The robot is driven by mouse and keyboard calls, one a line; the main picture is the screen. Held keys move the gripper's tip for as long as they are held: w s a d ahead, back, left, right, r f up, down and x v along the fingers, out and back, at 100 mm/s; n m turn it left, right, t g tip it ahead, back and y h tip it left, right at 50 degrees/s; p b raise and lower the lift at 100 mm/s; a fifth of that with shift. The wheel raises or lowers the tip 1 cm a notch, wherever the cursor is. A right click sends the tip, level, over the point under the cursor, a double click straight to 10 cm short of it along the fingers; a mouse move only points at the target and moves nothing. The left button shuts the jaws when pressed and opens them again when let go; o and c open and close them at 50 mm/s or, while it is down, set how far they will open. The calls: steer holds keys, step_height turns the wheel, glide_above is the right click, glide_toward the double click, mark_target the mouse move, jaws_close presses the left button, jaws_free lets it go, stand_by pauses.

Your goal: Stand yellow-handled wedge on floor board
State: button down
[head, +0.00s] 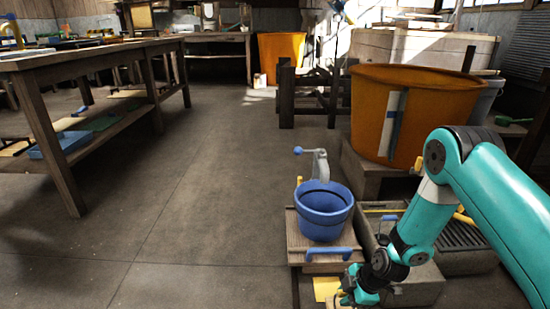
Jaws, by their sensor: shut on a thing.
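My gripper (352,299) is low at the bottom edge of the head view, partly cut off and partly hidden by its own wrist. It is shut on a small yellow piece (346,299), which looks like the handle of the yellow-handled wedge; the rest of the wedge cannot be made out. A flat pale-yellow piece (326,288) lies just left of the gripper, near the floor. I cannot tell whether it is the floor board or whether the held piece touches it.
A blue pot (324,222) stands on a wooden platform (298,242) with a blue handle (329,253) in front. A grey trough (420,284) is right of the gripper. An orange tub (430,100) stands behind. Open floor (190,220) lies to the left, before a long workbench (45,115).

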steer(key=w+d+r+m+t+h+p, duration=0.1)
steer(key=d+r+m+h+p, duration=0.4)
steer(key=r+m, duration=0.65)
steer(key=d+r+m+t+h+p, duration=0.15)
steer(key=d+r+m+p, duration=0.5)
steer(key=r, duration=0.85)
steer(key=s+a+r+m+p, duration=0.1)
steer(key=s+r+p, duration=0.1)
steer(key=r+p, duration=1.7)
steer(key=s+r+p, duration=0.2)
steer(key=r+p, duration=1.6)
steer(key=r, duration=0.1)
steer(key=s+f, duration=0.4)
steer(key=f, duration=0.1)
steer(key=shift+a+f, duration=0.2)
steer(key=shift+s+h, duration=0.1)
steer(key=shift+h, duration=0.15)
